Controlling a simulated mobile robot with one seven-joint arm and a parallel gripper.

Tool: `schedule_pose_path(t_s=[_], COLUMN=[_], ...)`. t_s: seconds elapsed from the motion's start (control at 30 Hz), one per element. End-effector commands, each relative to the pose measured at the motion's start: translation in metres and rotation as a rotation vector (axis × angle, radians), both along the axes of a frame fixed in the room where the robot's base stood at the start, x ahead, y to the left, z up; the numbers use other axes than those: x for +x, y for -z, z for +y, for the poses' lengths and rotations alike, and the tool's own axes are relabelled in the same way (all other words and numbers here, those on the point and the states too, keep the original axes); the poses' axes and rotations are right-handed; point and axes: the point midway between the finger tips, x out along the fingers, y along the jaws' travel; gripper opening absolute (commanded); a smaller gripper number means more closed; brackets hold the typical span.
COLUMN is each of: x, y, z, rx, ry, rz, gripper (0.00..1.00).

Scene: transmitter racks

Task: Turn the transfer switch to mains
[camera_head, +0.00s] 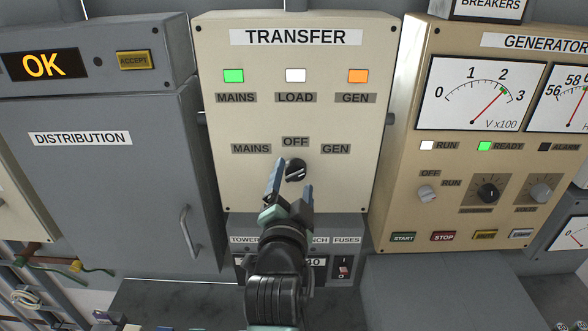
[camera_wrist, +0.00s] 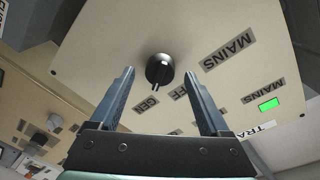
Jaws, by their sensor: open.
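The transfer switch is a round black knob (camera_head: 295,170) on the cream TRANSFER panel (camera_head: 350,190), below the labels MAINS (camera_head: 251,149), OFF (camera_head: 295,142) and GEN (camera_head: 335,149). Its pointer appears turned toward GEN. My gripper (camera_head: 292,176) is open and empty in front of the knob, its fingers reaching up at the panel. In the wrist view the knob (camera_wrist: 160,68) shows between the two fingertips, seemingly a little beyond them. I see no contact. The lower part of the knob's surroundings is hidden by my gripper in the head view.
Above the switch are a green MAINS lamp (camera_head: 234,76), a white LOAD lamp (camera_head: 296,75) and an orange GEN lamp (camera_head: 358,76). A grey DISTRIBUTION cabinet (camera_head: 100,190) with a handle stands left. The GENERATOR panel (camera_head: 400,210) stands right. A fuse panel (camera_head: 342,283) lies below.

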Motion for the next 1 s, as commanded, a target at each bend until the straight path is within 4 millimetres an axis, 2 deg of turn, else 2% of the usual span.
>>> schedule_pose_path(t_s=[0.2,0.5,0.57,0.93,0.97,1.0], x=[0.0125,0.0138,0.0137,0.0137,0.0136,0.0135], y=[-0.0006,0.0,0.0001,0.0001,0.0001,0.0002], z=[-0.0013,-0.0013,-0.0012,-0.0011,-0.0011,-0.0012], rx=[0.0,0.0,0.0,0.0,0.0,0.0], ry=[0.0,-0.001,-0.001,0.0,0.0,0.0], rz=[0.0,-0.001,-0.001,0.0,0.0,0.0], gripper=[0.8,0.8,0.71,0.04,0.0,0.0])
